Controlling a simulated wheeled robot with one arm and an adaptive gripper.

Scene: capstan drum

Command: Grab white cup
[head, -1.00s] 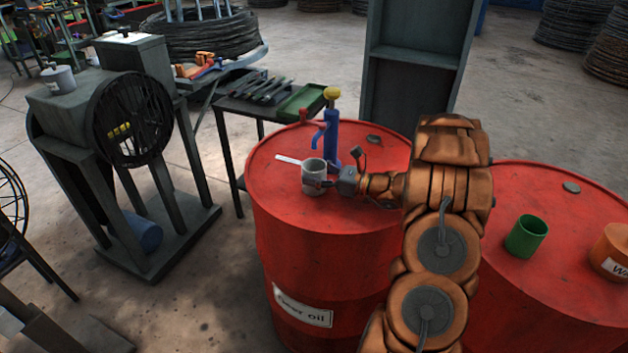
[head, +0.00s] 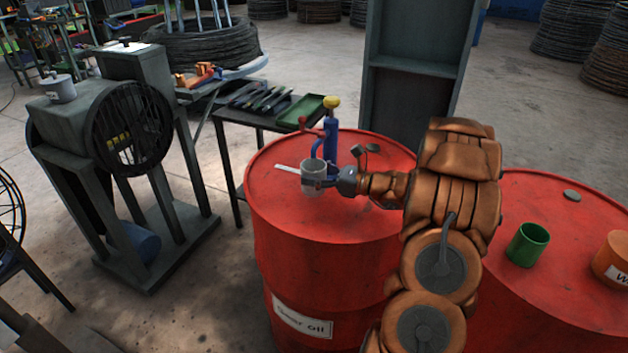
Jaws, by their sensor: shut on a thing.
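The white cup (head: 312,169), greyish in this light, is at the top of the left red drum (head: 280,207) in the head view. My gripper (head: 322,183) reaches in from the right and is shut on the cup's side. The cup is upright. I cannot tell clearly whether its base touches the drum top or hangs just above it. Part of the cup's right side is hidden by my gripper's fingers.
A blue pump with a yellow knob (head: 331,102) stands close behind the cup. A flat white strip (head: 286,169) lies left of it. A green cup (head: 527,244) and an orange container (head: 612,250) stand on the right drum (head: 560,290). The left drum's front top is clear.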

